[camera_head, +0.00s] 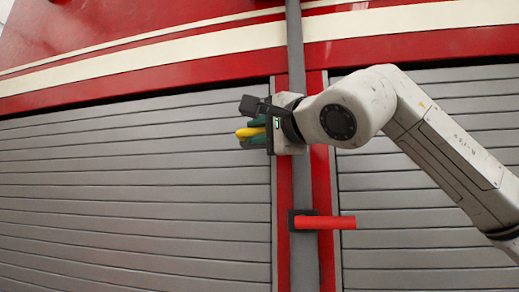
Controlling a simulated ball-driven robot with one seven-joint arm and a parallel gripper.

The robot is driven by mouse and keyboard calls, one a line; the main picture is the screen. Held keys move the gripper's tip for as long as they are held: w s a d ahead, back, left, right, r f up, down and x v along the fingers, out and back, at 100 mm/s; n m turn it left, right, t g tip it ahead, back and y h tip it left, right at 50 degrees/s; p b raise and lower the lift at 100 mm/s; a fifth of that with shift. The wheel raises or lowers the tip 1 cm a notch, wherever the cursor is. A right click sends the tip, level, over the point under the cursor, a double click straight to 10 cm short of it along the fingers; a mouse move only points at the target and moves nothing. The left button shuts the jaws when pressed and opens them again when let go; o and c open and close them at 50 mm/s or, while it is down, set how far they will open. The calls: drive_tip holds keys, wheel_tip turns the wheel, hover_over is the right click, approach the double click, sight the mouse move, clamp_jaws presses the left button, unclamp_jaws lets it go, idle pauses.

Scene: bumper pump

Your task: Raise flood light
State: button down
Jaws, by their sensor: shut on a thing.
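A grey vertical pole (302,180) runs up the middle of the red vehicle side in the head view. A red handle (325,222) juts out to the right from a black bracket on the pole, below my gripper. My gripper (252,122) is in front of the pole at upper middle, pointing left, and is apart from the red handle. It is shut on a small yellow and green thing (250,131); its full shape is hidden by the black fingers. No flood light lamp shows in this view.
Grey slatted shutters stand on the left (130,200) and right (410,250) of the pole. A red panel with a cream stripe (150,62) runs above them.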

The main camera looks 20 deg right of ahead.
wheel_tip(320, 180, up, 10)
drive_tip(key=p, duration=0.4)
drive_tip(key=shift+f, duration=0.15)
drive_tip(key=c, duration=1.1)
unclamp_jaws()
drive_tip(key=shift+f, duration=0.1)
drive_tip(key=shift+s, duration=0.1)
drive_tip(key=shift+s+d+f+b, duration=0.1)
drive_tip(key=shift+s+f+b, duration=0.05)
drive_tip(key=shift+s+b, duration=0.25)
drive_tip(key=b+v, duration=0.4)
drive_tip(key=v, duration=0.5)
drive_tip(key=shift+s, duration=0.4)
